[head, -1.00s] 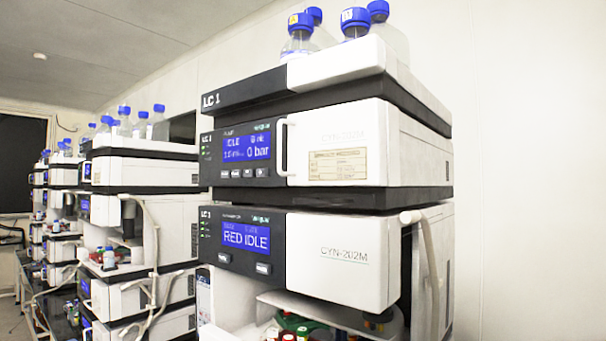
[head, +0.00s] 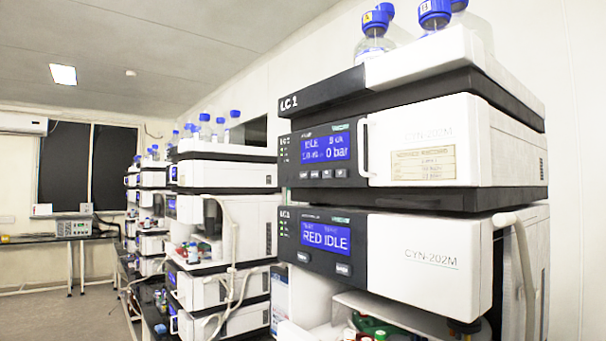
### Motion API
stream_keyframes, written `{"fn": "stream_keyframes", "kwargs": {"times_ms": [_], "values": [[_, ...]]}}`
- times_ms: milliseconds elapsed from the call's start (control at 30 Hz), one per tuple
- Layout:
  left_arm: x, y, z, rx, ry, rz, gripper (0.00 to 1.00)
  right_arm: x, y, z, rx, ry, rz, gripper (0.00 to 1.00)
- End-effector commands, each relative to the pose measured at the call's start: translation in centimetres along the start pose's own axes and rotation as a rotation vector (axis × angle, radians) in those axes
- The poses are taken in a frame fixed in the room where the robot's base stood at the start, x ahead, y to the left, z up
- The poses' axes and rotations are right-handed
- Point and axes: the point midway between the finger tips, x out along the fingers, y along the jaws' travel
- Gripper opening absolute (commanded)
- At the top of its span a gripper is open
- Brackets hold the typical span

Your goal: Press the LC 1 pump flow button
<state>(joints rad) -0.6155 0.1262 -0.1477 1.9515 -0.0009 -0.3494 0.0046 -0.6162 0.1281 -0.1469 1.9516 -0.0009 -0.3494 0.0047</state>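The LC 1 stack stands at the right of the head view, with a dark top tray (head: 322,92) marked LC 1. Below it is the pump module (head: 440,142), white with a black panel. Its blue screen (head: 325,147) reads IDLE and 0 bar. A row of several small buttons (head: 327,173) lies under that screen; their labels are too small to read, so I cannot tell which is flow. A white vertical handle (head: 364,148) stands right of the screen. Neither of my grippers is in view.
Below the pump, another module (head: 430,262) shows RED IDLE. Blue-capped bottles (head: 375,38) stand on top. More stacks (head: 225,175) recede at left. A side table (head: 75,240) with a grey device stands at the far left, beside open floor (head: 60,310).

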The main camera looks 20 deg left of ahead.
Motion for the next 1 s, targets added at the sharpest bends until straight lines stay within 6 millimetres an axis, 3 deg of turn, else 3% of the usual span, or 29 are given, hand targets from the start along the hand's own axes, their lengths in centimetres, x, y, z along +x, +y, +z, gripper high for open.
{"fn": "stream_keyframes", "kwargs": {"times_ms": [800,1000], "values": [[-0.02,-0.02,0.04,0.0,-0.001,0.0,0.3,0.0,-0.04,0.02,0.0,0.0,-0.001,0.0],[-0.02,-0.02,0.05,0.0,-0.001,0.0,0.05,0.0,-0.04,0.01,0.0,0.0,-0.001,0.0]]}}
